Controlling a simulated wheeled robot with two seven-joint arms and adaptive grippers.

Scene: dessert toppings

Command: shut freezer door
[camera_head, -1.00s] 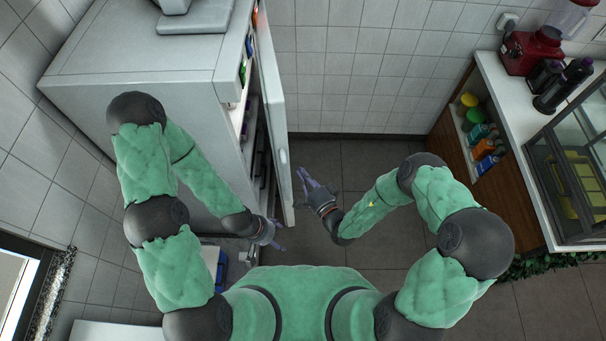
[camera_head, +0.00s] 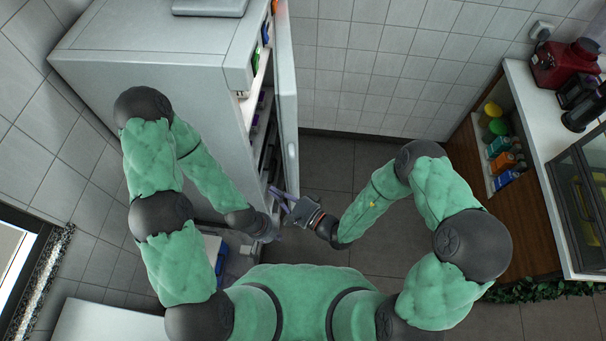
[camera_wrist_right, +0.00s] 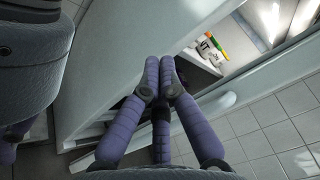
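The freezer (camera_head: 150,60) is a tall pale grey cabinet at the left in the head view. Its door (camera_head: 286,90) stands open, swung out from the right side. Shelves with small items show in the gap. In the right wrist view the door edge (camera_wrist_right: 268,72) and its handle (camera_wrist_right: 218,107) run diagonally at the right.
A counter (camera_head: 530,110) with a red blender (camera_head: 566,64) and a shelf of bottles stands at the right. A blue item (camera_head: 222,250) lies low beside my left arm. The dark floor (camera_head: 330,165) between the door and the counter is clear.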

